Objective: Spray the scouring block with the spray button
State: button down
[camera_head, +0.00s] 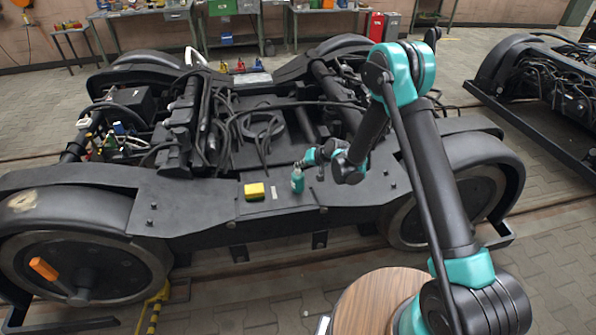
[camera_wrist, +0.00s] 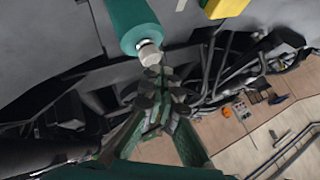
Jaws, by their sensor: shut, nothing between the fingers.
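The yellow scouring block (camera_head: 254,191) lies on the dark bogie frame. In the wrist view it is cut by the top edge (camera_wrist: 226,8). The green spray bottle (camera_head: 297,183) stands upright to its right, a short gap away. In the wrist view the bottle (camera_wrist: 128,22) carries a pale grey spray button (camera_wrist: 149,54) at its end. My gripper (camera_wrist: 161,82) is shut and empty, its fingertips right by the button. I cannot tell whether they touch it. In the head view my gripper (camera_head: 301,166) is at the bottle's top, its fingertips hard to make out.
The bogie's dark hoses and cables (camera_head: 262,127) lie behind the bottle. A small pale plate (camera_head: 274,192) is on the frame between block and bottle. Workbenches (camera_head: 240,20) stand along the back wall, and another bogie (camera_head: 545,80) is at the right.

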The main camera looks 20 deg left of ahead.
aim_at(300, 171)
jog(key=shift+f, duration=0.5)
dwell(0.8)
jog(key=shift+r, duration=0.95)
jog(key=shift+r, duration=2.5)
